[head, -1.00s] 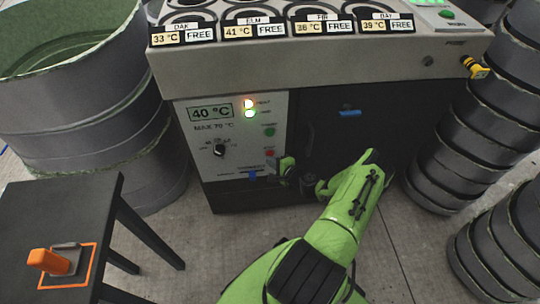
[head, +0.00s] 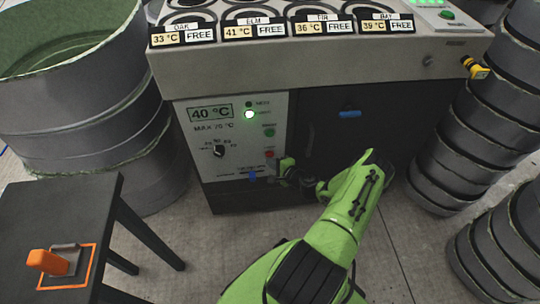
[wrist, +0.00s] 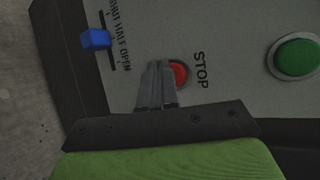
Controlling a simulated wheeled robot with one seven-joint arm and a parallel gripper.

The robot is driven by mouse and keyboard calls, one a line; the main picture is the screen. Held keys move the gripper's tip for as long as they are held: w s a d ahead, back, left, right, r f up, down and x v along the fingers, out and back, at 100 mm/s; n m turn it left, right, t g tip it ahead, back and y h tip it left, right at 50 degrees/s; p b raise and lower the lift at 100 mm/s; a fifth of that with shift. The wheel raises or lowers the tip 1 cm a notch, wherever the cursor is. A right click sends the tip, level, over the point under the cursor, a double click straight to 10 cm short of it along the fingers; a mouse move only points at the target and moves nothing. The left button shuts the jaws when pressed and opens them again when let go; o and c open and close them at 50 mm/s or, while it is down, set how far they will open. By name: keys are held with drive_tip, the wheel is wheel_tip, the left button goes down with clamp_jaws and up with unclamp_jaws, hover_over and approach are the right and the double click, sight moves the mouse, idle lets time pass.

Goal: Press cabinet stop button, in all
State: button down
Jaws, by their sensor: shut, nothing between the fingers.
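The control cabinet (head: 235,135) stands ahead with its front panel facing me. Its red stop button (wrist: 181,73) shows in the wrist view beside the word STOP, partly covered by my fingers. It also shows small in the head view (head: 269,154), below a green button (head: 269,132). My gripper (wrist: 159,66) is shut and empty, with its fingertips over the left edge of the red button. I cannot tell whether they touch it. In the head view, my gripper (head: 273,177) is low at the panel. The green lamp (head: 250,114) is lit; the heat lamp (head: 248,104) above it is dark.
A blue slider (wrist: 96,39) lies left of the fingers. A dial (head: 218,151) is on the panel. A dark door with a blue handle (head: 350,114) is to the right. A black stool (head: 90,200) and a grey drum (head: 75,110) are left; stacked dark rings (head: 465,140) are right.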

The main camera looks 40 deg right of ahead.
drive_tip(key=shift+s+a, duration=0.25)
drive_tip(key=shift+s, duration=0.15)
drive_tip(key=s+a+p, duration=0.1)
drive_tip(key=s, duration=0.1)
drive_tip(key=s+a+p, duration=0.1)
drive_tip(key=s, duration=0.1)
drive_tip(key=shift+a, duration=0.4)
idle(0.6)
